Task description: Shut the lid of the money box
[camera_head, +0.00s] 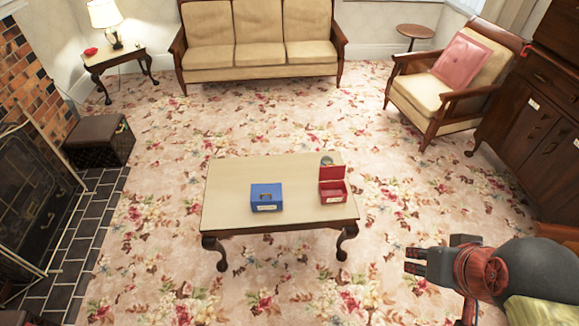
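A small red box (333,197) stands near the right end of the low table (228,185). Its red lid (332,174) is raised at the back, so the box is open. A small blue box (266,198) with a pale label on its front stands to the left on the same table; its top looks closed, with a dark mark on it. Which box is the money box I cannot read from the labels. My gripper (408,260) is at the lower right, beyond the table's right edge and apart from both boxes. Its fingers look spread and empty.
A small grey round object (326,160) sits behind the red lid. An armchair (448,85) and dark cabinet (535,120) stand right, a sofa (260,50) at the back. A brown stool (98,140) and fireplace are left. Carpet around the table is clear.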

